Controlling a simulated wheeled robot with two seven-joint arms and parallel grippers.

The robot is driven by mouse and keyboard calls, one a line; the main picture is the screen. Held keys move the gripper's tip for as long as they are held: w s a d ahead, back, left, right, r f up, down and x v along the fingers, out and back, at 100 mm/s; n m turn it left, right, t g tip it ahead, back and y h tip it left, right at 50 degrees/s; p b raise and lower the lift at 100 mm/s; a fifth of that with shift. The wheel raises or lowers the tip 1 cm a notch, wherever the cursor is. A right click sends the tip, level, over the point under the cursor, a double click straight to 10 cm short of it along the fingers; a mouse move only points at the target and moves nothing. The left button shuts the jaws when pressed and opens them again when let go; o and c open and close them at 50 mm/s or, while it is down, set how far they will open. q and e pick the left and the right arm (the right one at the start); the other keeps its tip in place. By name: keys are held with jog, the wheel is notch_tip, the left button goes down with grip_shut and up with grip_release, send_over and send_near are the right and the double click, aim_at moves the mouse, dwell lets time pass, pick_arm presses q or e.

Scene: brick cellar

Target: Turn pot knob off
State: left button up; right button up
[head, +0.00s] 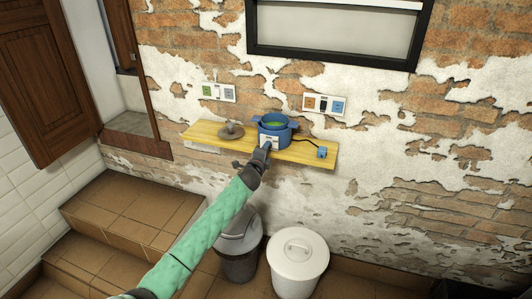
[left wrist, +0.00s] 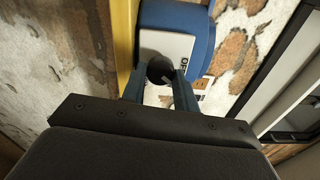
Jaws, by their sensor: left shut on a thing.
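A dark round knob (left wrist: 160,68) sits on that panel. My left gripper (left wrist: 158,86) is at the front of the pot, its two fingers shut on the knob from both sides. My right gripper is not in view.
A lid-like brown thing (head: 230,131) lies left of the pot. A blue plug (head: 322,152) on a black cord is at the shelf's right end. Wall sockets (head: 324,104) are above. Two bins, one white (head: 297,262), stand below; tiled steps (head: 120,215) are at left.

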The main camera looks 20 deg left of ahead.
pick_arm(q)
jog(key=n+b, duration=0.1)
jog(key=n, duration=0.6)
jog(key=shift+n, duration=0.3)
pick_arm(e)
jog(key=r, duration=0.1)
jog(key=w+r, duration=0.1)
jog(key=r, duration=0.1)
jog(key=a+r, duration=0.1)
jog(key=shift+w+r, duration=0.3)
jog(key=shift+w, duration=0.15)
pick_arm(q)
jog(key=shift+f, duration=0.1)
